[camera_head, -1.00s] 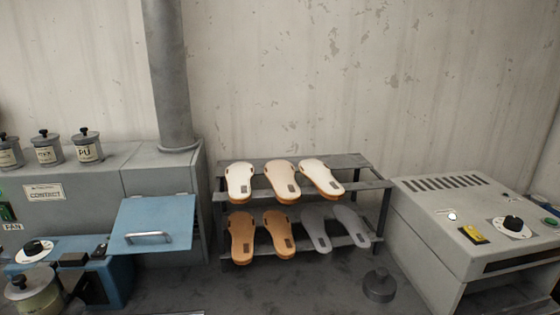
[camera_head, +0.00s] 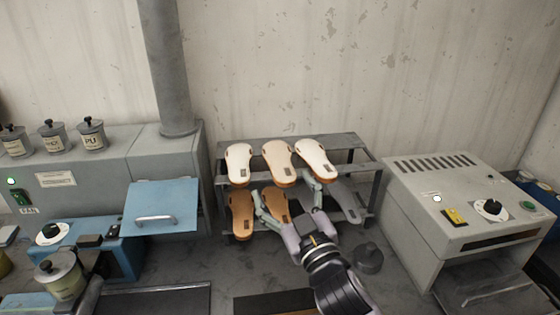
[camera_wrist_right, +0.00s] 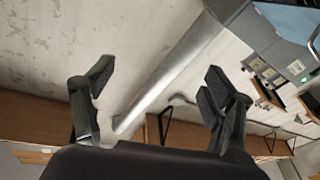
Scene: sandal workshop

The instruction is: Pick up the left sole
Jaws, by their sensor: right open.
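A two-tier grey rack (camera_head: 290,147) holds several soles. Three cream soles lie on its upper tier: the left one (camera_head: 238,163), the middle one (camera_head: 279,163) and the right one (camera_head: 315,158). On the lower tier are a left brown sole (camera_head: 241,214), a right brown sole (camera_head: 276,203) and a grey sole (camera_head: 348,204); another grey sole is mostly hidden by my gripper. My right gripper (camera_head: 286,190) is open and empty in front of the lower tier, its fingers spread about the right brown sole; contact cannot be told. The wrist view shows its open fingers (camera_wrist_right: 155,90) and no sole. My left gripper is not in view.
A grey machine (camera_head: 445,220) stands right of the rack, and a blue-lidded machine (camera_head: 162,205) with a pipe (camera_head: 160,70) stands left. A small dark round weight (camera_head: 369,258) lies near my right arm. Cans (camera_head: 92,135) stand at the left.

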